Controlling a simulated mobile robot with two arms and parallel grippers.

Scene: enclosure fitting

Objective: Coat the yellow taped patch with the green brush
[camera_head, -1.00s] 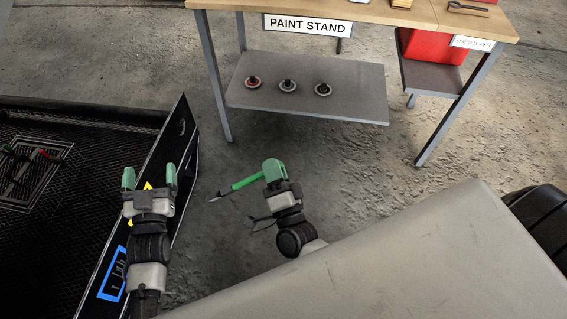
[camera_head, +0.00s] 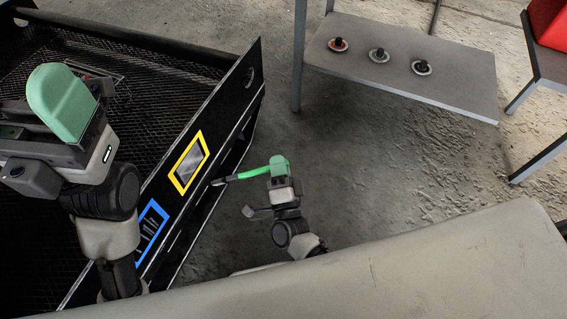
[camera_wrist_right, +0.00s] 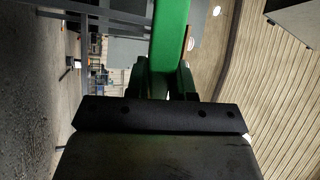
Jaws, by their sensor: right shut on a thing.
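The yellow taped patch (camera_head: 189,162) is a yellow frame around a grey area on the black side panel of the enclosure (camera_head: 222,112). My right gripper (camera_head: 278,165) is shut on the green brush (camera_head: 249,174), whose dark tip points left, close to the panel just below and right of the patch. Whether the tip touches the panel cannot be told. The green handle (camera_wrist_right: 170,35) also shows between the fingers in the right wrist view. My left gripper (camera_head: 62,100) is large in the foreground at left, over the enclosure; its jaw gap is not clear.
A blue taped patch (camera_head: 151,232) lies on the same panel, nearer to me. A grey shelf (camera_head: 450,95) at upper right holds three small discs (camera_head: 379,55). A red bin (camera_head: 549,22) is at the far right. Bare concrete floor lies between the panel and the shelf.

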